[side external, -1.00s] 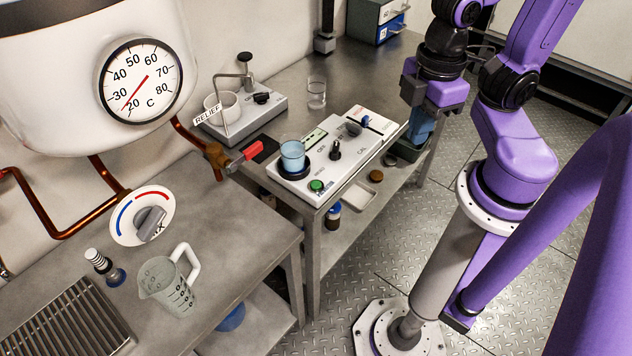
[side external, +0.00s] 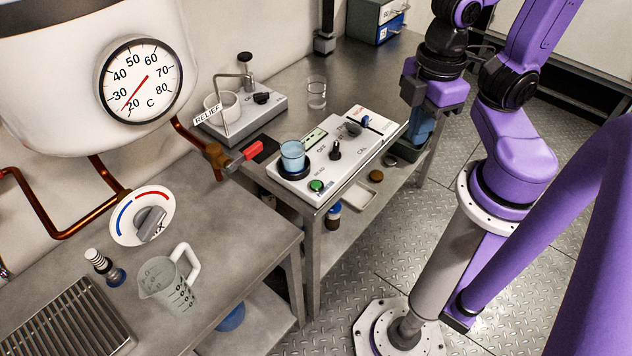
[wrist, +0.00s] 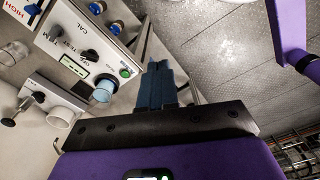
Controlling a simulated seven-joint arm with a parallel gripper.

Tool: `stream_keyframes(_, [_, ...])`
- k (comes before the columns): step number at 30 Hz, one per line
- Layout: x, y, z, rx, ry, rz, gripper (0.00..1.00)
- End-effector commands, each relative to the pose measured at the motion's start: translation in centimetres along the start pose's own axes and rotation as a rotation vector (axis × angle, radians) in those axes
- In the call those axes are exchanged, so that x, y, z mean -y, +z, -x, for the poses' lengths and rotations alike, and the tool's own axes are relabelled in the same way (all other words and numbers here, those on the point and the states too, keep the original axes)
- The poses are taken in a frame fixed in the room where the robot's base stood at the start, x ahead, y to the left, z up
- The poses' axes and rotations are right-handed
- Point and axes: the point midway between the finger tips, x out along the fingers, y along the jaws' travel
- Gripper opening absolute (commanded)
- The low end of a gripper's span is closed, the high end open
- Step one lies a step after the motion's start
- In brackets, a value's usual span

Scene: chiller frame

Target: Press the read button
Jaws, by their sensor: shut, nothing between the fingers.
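The read button appears to be the green round button (side external: 316,186) on the near front corner of the white instrument box (side external: 350,172); its small label is too blurred to read surely. It also shows in the wrist view as a green button (wrist: 125,72), left of my fingertips. My gripper (side external: 421,130) is beyond the right end of the box in the side view, well apart from the button. In the wrist view my gripper (wrist: 158,67) has its blue fingers shut together with nothing between them. A beaker of blue liquid (side external: 292,155) stands on the box beside the button.
A glass beaker (side external: 316,92) stands behind. A measuring jug (side external: 168,285) stands on the nearer bench. Open floor lies right of the box's bench.

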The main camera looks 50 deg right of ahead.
Motion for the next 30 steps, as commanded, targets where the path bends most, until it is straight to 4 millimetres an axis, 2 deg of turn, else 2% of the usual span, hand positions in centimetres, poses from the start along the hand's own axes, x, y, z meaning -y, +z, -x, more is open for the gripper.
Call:
stream_keyframes(7, [-0.2, -0.2, -0.1, 0.009, 0.005, -0.004, 0.00])
stream_keyframes(11, [-1.1, -1.0, -0.6, 0.052, 0.030, -0.018, 0.00])
stream_keyframes(30, [-9.3, -9.2, -6.0, 0.454, 0.318, -0.153, 0.00])
